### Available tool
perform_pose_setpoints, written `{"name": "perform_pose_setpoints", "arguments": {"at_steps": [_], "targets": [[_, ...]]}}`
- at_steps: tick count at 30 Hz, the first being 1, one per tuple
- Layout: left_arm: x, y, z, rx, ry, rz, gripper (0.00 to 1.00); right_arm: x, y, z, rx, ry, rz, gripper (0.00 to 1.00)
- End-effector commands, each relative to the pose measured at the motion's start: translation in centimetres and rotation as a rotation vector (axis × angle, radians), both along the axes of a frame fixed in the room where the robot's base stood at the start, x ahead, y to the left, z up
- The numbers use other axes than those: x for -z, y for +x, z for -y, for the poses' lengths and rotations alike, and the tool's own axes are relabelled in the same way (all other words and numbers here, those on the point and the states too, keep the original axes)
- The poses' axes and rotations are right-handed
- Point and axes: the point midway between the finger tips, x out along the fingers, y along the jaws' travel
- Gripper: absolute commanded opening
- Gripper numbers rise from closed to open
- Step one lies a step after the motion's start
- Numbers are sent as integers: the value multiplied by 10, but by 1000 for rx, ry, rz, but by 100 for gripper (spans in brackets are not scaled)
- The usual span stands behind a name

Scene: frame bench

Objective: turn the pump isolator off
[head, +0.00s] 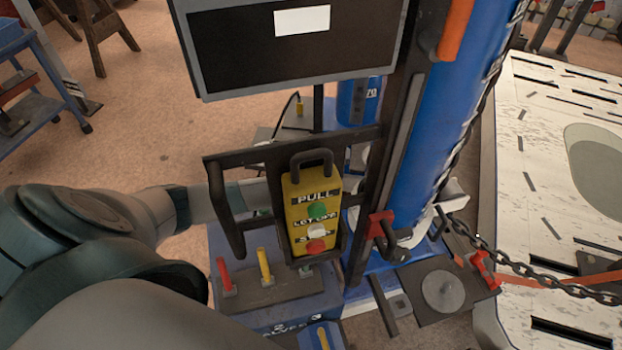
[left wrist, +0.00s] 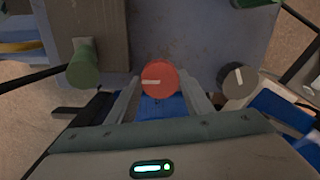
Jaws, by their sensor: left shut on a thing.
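A round red knob (left wrist: 160,80) with a white pointer line shows in the left wrist view, on a grey panel (left wrist: 185,35). Its line lies nearly level across the picture. I read no label on it, so I cannot tell from print that it is the pump isolator. My left gripper (left wrist: 161,88) has a finger on each side of the knob and is shut on it. In the head view my left arm reaches in from the left, and its fingers are hidden behind the black frame (head: 230,168) and yellow pendant. My right gripper is in neither view.
The yellow button pendant (head: 299,196) hangs before my left wrist. Red and yellow levers (head: 264,266) stand below. A blue cylinder (head: 437,120), chain (head: 520,268) and white plate (head: 520,100) are to the right.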

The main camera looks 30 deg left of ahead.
Motion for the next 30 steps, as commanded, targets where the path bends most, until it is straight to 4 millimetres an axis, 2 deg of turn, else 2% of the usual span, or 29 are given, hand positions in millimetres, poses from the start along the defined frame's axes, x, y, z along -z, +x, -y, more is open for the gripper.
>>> {"name": "perform_pose_setpoints", "arguments": {"at_steps": [5, 6, 8, 20, 26, 30], "targets": [[0, 1, 0, -2, -1, 1, 24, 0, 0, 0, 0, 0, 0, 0], [0, 1, 0, -2, -1, 1, 53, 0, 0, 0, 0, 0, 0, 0], [0, 1, 0, -2, -1, 1, 65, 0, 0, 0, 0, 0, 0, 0], [-3, 0, 0, 0, -1, 1, 65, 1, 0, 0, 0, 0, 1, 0], [-17, 1, 0, 1, 0, 2, 65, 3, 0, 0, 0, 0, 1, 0], [-38, 1, -1, 1, 0, 4, 65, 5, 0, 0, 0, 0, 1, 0]]}}
